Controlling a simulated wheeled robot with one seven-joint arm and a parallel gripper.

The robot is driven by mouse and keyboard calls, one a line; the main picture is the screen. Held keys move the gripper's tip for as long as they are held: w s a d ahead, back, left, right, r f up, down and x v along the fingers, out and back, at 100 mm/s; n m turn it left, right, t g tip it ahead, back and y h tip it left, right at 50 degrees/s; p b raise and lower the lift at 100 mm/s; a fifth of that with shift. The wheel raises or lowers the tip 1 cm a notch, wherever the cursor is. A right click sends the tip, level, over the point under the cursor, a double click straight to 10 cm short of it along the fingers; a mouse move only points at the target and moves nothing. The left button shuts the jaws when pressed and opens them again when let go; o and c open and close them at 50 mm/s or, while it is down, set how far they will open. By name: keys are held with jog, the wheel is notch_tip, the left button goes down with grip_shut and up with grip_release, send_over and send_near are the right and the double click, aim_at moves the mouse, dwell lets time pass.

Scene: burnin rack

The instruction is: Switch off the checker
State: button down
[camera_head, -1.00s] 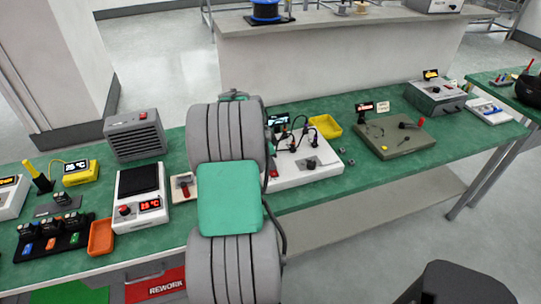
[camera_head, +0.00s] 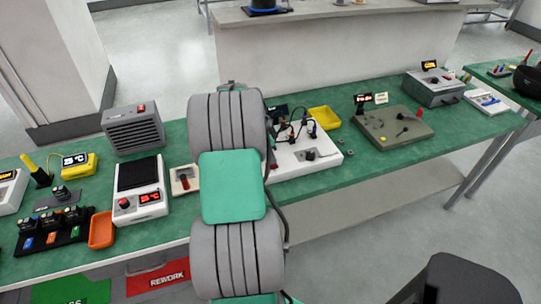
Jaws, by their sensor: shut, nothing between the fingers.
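No label in view reads "checker", so I cannot tell for certain which device it is. A white test unit (camera_head: 290,163) with black leads, a dark knob (camera_head: 310,155) and a small dark display stands on the green bench, just right of my arm. My arm covers its left part. A grey-green board (camera_head: 392,133) with a small lit display (camera_head: 371,99) and a red-tipped lever lies further right. A small white module with a red lever (camera_head: 184,182) sits just left of my arm. My gripper is hidden behind my own grey and green arm links.
A hot plate (camera_head: 154,202) with a red display, a grey heater box (camera_head: 134,134) and an orange tray (camera_head: 101,229) stand on the left. A grey instrument (camera_head: 435,92) stands right. The bench front right of centre is clear.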

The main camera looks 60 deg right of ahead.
jog(key=shift+s+a, duration=0.15)
jog(key=shift+s, duration=0.05)
jog(key=shift+r, duration=0.15)
jog(key=p+v, duration=0.1)
jog(key=v, duration=0.1)
jog(key=p+v, duration=0.1)
jog(key=v, duration=0.1)
jog(key=shift+s+d+r+p, duration=0.2)
jog(key=shift+d+p, duration=0.15)
jog(key=shift+d, duration=0.2)
jog(key=w+d+v, duration=0.1)
jog(key=d+v, duration=0.1)
jog(key=v, duration=0.7)
jog(key=shift+w+a+r+b, duration=0.15)
jog(key=shift+a+r+b, duration=0.1)
jog(key=shift+a+b, duration=0.25)
